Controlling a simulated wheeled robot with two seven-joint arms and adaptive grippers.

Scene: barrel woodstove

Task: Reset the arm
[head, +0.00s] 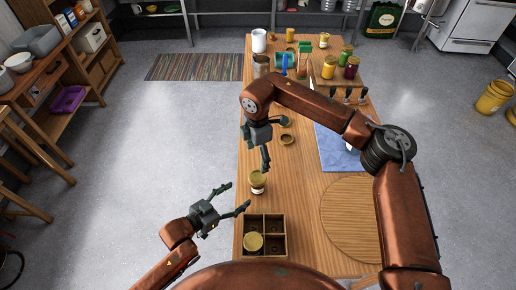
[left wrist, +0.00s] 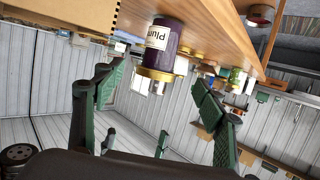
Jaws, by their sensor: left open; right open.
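My left gripper (head: 238,197) is open and empty, just off the table's left edge, with its fingers toward a gold-lidded jar (head: 257,182). In the left wrist view, a purple jar with a gold lid and a label starting "Plum" (left wrist: 164,48) shows tilted beyond the open fingers (left wrist: 160,92), apart from them. My right arm arches over the table from the right. My right gripper (head: 257,150) is open over the table's left side, above and beyond that jar, with nothing seen in it.
A divided wooden box (head: 282,222) stands on the near table (head: 305,190), with a gold-lidded jar (head: 253,242) in its near-left compartment. A round wooden board (head: 350,215) and blue mat (head: 338,152) lie to the right. Several jars crowd the far end.

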